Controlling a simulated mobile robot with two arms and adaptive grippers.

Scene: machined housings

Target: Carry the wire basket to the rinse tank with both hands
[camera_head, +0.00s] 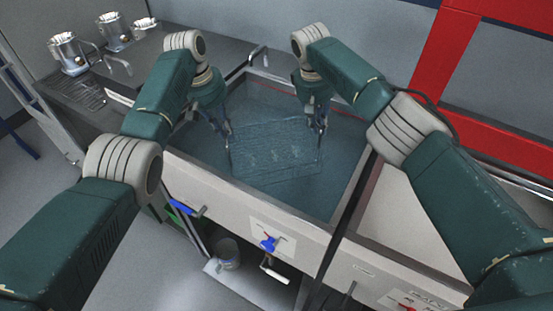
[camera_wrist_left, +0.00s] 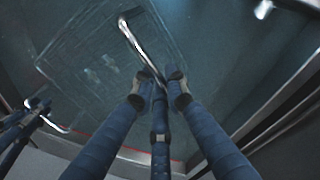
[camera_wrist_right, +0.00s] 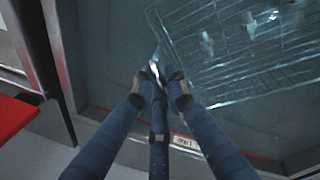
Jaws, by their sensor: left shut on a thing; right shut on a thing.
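The wire basket (camera_head: 275,150) is inside the rinse tank (camera_head: 245,195), under or at the surface of bluish water, and looks roughly level. Faint pale shapes show inside it. My left gripper (camera_head: 227,131) is shut on the basket's left handle, a metal bar that shows in the left wrist view (camera_wrist_left: 132,38). My right gripper (camera_head: 320,130) is shut on the right handle, mostly hidden between the fingers in the right wrist view (camera_wrist_right: 160,88). The basket's wires also show there (camera_wrist_right: 250,50). Whether the basket touches the tank floor cannot be told.
A second, pale basin (camera_head: 405,225) adjoins the tank on the right. Several metal cups (camera_head: 68,52) stand on the counter at the back left. A red frame (camera_head: 440,60) rises at the back right.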

